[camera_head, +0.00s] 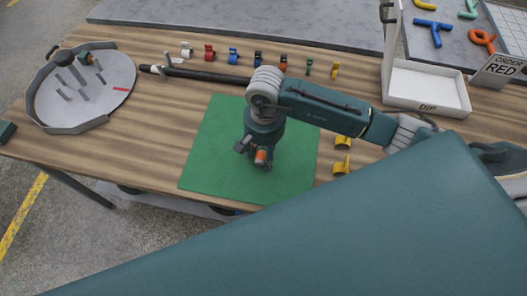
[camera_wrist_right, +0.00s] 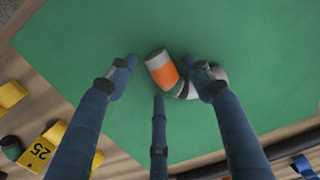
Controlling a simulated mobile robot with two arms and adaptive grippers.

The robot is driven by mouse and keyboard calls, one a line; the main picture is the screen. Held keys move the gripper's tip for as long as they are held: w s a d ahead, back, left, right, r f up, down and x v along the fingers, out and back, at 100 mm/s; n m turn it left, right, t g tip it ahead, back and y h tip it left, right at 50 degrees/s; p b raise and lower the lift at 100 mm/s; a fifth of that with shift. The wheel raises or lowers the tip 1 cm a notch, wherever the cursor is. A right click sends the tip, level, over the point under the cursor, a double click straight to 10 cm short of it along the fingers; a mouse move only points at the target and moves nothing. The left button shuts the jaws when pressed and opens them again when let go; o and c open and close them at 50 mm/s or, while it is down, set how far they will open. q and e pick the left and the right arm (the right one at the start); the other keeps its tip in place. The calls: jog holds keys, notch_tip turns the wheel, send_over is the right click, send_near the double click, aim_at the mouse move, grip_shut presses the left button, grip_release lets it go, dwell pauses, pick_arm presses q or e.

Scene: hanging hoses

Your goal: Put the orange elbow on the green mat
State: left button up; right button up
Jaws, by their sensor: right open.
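The orange elbow (camera_wrist_right: 162,70) lies on the green mat (camera_wrist_right: 75,40) in the right wrist view, an orange band on a grey and white curved piece. In the head view the orange elbow (camera_head: 261,156) shows at the fingertips, partly hidden. My right gripper (camera_head: 256,155) points down over the middle of the green mat (camera_head: 210,150). In the wrist view its fingers (camera_wrist_right: 160,88) are spread around the elbow; part of the elbow is behind the right finger. I cannot tell whether they touch it. My left gripper is not in view.
Yellow clips (camera_head: 341,166) lie right of the mat. A row of coloured clips (camera_head: 233,55) and a black hose (camera_head: 200,75) lie behind it. A round peg tray (camera_head: 112,68) stands left, a white DIP bin (camera_head: 425,105) right. The mat's left part is clear.

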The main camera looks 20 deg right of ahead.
aim_at(264, 155)
jog(key=shift+w+r, duration=0.1)
jog(key=shift+r, duration=0.3)
notch_tip(264, 155, up, 12)
jog(key=b, duration=0.3)
jog(key=shift+d+f, duration=0.15)
jog(key=shift+f, duration=0.1)
